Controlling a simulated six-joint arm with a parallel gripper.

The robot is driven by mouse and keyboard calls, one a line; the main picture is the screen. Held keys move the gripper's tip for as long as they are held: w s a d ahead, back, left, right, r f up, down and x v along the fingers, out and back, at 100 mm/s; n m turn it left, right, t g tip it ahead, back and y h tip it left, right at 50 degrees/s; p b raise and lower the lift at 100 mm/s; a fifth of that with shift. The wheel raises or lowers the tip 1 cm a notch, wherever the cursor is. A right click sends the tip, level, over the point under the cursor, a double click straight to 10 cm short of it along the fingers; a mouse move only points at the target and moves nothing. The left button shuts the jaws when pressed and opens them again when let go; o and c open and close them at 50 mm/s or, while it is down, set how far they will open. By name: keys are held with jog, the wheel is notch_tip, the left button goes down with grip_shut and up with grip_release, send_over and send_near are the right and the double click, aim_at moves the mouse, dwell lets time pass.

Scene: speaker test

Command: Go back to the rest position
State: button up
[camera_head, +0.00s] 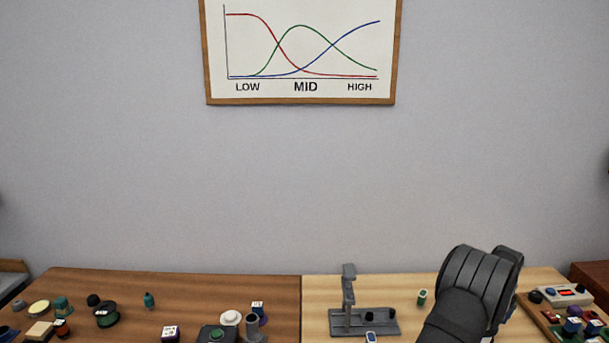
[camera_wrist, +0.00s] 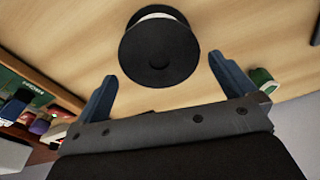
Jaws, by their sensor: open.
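My gripper (camera_wrist: 162,66) shows in the wrist view with its two blue fingers spread wide apart and nothing held between them. A black spool-like thing (camera_wrist: 158,58) with a pale band stands on the light wood table just beyond the fingertips. It looks apart from both fingers, though its distance below them is hard to tell. In the head view, my dark arm rises at the lower right over the light table, and my gripper's fingers are hidden there. No marked rest position shows in either view.
A green-and-white cylinder (camera_wrist: 262,80) is beside the right finger. A wooden tray (camera_head: 543,324) of small parts lies right of my arm. A grey stand (camera_head: 349,290) is left of it. Several small parts cover the dark table (camera_head: 180,290).

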notch_tip(320, 180, down, 3)
jog(key=shift+r, duration=0.1)
notch_tip(320, 180, up, 10)
jog(key=s, duration=0.1)
jog(key=f, duration=0.7)
jog(key=w+f, duration=0.1)
jog(key=f, duration=0.3)
jog(key=shift+f, duration=0.15)
notch_tip(320, 180, up, 4)
jog(key=shift+f, duration=0.1)
jog(key=s+d+r, duration=0.3)
jog(key=s+r, duration=0.6)
jog(key=s, duration=0.2)
notch_tip(320, 180, up, 16)
jog(key=w+a+n, duration=0.4)
jog(key=w+a, duration=1.2)
jog(key=a, duration=0.3)
jog(key=shift+a+r+y, duration=0.25)
jog(key=shift+y, duration=0.05)
